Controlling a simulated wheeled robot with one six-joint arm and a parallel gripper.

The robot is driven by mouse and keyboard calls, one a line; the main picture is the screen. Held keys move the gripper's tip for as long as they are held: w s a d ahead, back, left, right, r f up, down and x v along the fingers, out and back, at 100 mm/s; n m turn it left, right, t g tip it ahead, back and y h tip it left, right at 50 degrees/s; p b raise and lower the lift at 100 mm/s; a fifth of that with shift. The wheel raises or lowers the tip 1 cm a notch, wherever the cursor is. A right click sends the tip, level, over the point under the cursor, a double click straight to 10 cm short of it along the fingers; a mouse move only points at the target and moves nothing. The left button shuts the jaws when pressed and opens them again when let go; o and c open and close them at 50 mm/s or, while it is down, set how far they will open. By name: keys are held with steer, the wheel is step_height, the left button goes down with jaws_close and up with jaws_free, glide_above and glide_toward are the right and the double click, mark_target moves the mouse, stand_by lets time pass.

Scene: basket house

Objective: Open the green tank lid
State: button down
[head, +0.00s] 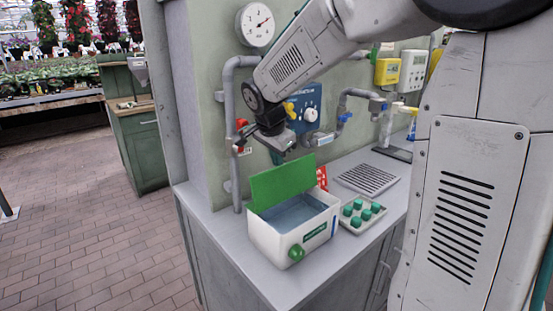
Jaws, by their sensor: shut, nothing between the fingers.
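The white tank (282,241) stands on the grey counter near its front left corner. Its green lid (283,183) is raised, standing up tilted from the back edge, and the tank's grey-blue inside shows. A round green knob (296,253) and a green label are on the tank's front. My gripper (291,148) is above and behind the lid, near the wall pipes. It looks apart from the lid and is shut with nothing in it. Its fingertips are small and dark in this view.
A tray with several green-capped items (362,214) sits right of the tank, with a drain grate (367,180) behind. Pipes with a red valve (241,124), a blue panel and a pressure gauge (255,25) line the wall.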

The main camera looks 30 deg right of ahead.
steer(key=shift+r, duration=0.1)
steer(key=v, duration=0.9)
steer(key=shift+r, duration=0.45)
steer(key=s+a+f+n+y, duration=0.1)
steer(key=s+a+f+n, duration=0.2)
steer(key=s+n, duration=0.5)
steer(key=s+a+f+n+g+y, duration=0.1)
steer(key=s+a+f+n, duration=0.3)
steer(key=s, duration=1.7)
steer(key=f+n+y, duration=0.1)
steer(key=f+n, duration=0.1)
steer(key=n, duration=0.1)
steer(key=shift+s+n, duration=0.4)
steer(key=shift+a, duration=0.25)
